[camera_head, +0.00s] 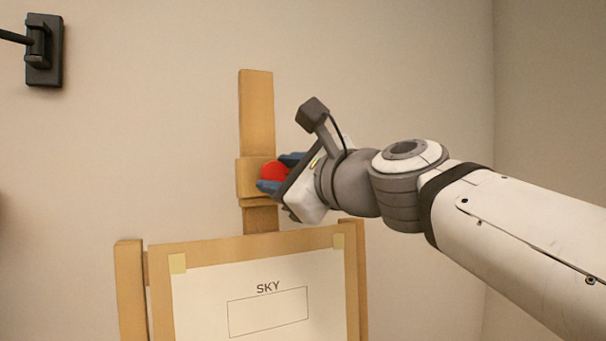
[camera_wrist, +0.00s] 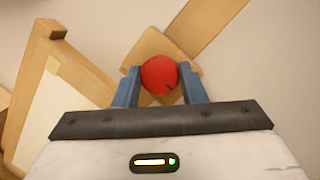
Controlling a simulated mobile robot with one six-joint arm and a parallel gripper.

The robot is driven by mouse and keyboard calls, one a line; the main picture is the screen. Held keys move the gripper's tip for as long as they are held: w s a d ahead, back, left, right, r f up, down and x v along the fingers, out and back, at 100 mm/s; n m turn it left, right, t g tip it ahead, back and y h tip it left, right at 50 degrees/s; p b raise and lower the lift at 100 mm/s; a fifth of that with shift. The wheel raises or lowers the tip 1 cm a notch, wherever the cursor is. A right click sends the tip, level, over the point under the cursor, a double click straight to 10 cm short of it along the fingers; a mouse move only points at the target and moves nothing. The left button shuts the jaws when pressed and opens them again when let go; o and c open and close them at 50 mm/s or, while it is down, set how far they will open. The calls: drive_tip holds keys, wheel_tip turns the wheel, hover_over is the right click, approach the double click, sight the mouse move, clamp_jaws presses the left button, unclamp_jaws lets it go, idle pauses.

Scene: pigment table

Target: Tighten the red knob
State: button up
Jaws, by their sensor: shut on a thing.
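The red knob (camera_head: 272,171) sits on the front of a wooden block (camera_head: 246,178) on the easel's upright post. In the wrist view the knob (camera_wrist: 159,75) is round with a small dark mark near its lower right edge. My gripper (camera_head: 274,174) reaches it from the right, and its blue fingers lie on either side of the knob. In the wrist view my gripper (camera_wrist: 160,86) is shut on the knob. The knob's far side and its stem are hidden.
The easel's post (camera_head: 257,110) rises above the block. Below stands a board (camera_head: 240,247) with a taped sheet (camera_head: 200,300) marked "SKY" and an empty outlined box. A dark wall bracket (camera_head: 43,50) is at upper left. The wall around the post is bare.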

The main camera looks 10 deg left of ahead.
drive_tip(key=shift+c, duration=1.2)
drive_tip(key=n+g, duration=0.1)
drive_tip(key=n, duration=0.3)
drive_tip(key=shift+r+n+h, duration=0.1)
drive_tip(key=shift+n+h, duration=0.2)
drive_tip(key=n+h, duration=0.1)
drive_tip(key=n, duration=0.3)
drive_tip(key=shift+r, duration=0.1)
drive_tip(key=n+h, duration=0.1)
drive_tip(key=n, duration=0.3)
drive_tip(key=shift+s+a, duration=0.1)
drive_tip(key=shift+n+h, duration=0.8)
drive_tip(key=shift+n, duration=1)
